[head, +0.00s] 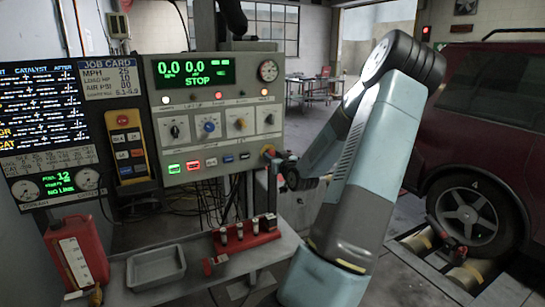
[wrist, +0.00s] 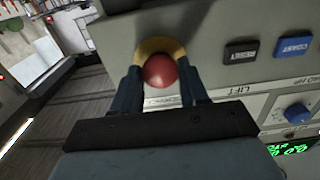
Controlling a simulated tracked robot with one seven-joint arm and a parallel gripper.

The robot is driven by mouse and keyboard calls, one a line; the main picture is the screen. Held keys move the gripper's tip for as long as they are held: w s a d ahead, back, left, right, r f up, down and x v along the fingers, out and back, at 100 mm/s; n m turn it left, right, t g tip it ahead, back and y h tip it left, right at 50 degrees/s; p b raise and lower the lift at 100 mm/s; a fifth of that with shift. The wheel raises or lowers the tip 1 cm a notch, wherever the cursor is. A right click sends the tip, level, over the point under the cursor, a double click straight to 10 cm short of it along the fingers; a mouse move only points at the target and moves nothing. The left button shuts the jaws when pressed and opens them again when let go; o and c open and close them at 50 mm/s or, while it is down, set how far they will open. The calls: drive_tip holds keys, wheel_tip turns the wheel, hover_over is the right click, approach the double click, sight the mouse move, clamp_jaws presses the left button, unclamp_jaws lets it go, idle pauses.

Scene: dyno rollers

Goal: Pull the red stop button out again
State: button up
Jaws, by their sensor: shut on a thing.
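The red stop button (wrist: 160,71) shows in the wrist view as a round red knob on a yellow collar (wrist: 158,46) on the grey control panel. My gripper (wrist: 164,78) has one finger on each side of the knob and is shut on it. In the head view my gripper (head: 277,160) is at the lower right corner of the control panel (head: 206,148). The button is mostly hidden there by the fingers. The panel's display reads 0.0, 0.0 and STOP.
A row of push buttons (head: 203,162) and several knobs sit left of my gripper. Below is a bench with a grey tray (head: 134,284) and a red rack (head: 248,243). A red jerrycan (head: 58,270) stands at left. A dark red car (head: 490,130) is at right.

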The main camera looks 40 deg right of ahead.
drive_tip(key=c, duration=0.3)
drive_tip(key=shift+s, duration=0.35)
drive_tip(key=o, duration=1.3)
drive_tip(key=shift+o, duration=0.2)
drive_tip(key=v, duration=1.3)
drive_tip(key=shift+s, duration=0.4)
drive_tip(key=shift+a+f, duration=0.1)
